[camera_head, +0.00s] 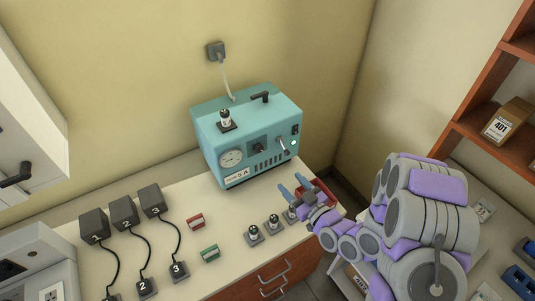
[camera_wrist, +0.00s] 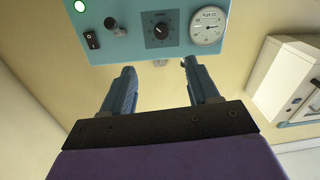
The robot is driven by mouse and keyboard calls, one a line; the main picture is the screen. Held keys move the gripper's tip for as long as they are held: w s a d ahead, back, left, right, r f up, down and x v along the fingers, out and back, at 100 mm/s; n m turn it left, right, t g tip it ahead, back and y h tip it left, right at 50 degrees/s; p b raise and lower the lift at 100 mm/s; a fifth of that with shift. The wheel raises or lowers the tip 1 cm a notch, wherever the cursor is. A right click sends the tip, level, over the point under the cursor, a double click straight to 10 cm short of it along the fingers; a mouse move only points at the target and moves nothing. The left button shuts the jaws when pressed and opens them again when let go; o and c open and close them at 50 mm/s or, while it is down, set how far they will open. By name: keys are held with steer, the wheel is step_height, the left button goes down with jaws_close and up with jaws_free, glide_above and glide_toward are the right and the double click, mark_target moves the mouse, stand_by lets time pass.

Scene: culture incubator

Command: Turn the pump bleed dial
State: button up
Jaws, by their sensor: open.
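The teal pump (camera_head: 235,128) stands at the back of the counter against the wall. A black round dial (camera_head: 260,147) with a pointer sits mid-front on its panel; the wrist view shows the dial (camera_wrist: 161,30) with white scale marks around it. My gripper (camera_head: 291,186) is in front of the pump, lower than the panel and apart from it. In the wrist view my gripper (camera_wrist: 158,66) has its two blue fingers spread, with nothing between them. The dial lies beyond the fingertips and is not touched.
The panel also has a round gauge (camera_head: 231,158), a green light (camera_head: 295,143) and a switch (camera_wrist: 92,40). Several small valve-like fittings (camera_head: 254,234) stand on the counter close to my gripper. Black adapters (camera_head: 94,226) with cords lie left. Shelves (camera_head: 480,105) rise at right.

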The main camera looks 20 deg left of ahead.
mark_target(261, 151)
steer(key=b+x, duration=0.9)
steer(key=x, duration=0.7)
steer(key=shift+w+a, duration=0.1)
steer(key=shift+a, duration=0.2)
steer(key=shift+f, duration=0.1)
steer(key=c, duration=1)
steer(key=shift+c, duration=0.2)
steer(key=shift+n+b, duration=0.3)
steer(key=shift+b, duration=0.05)
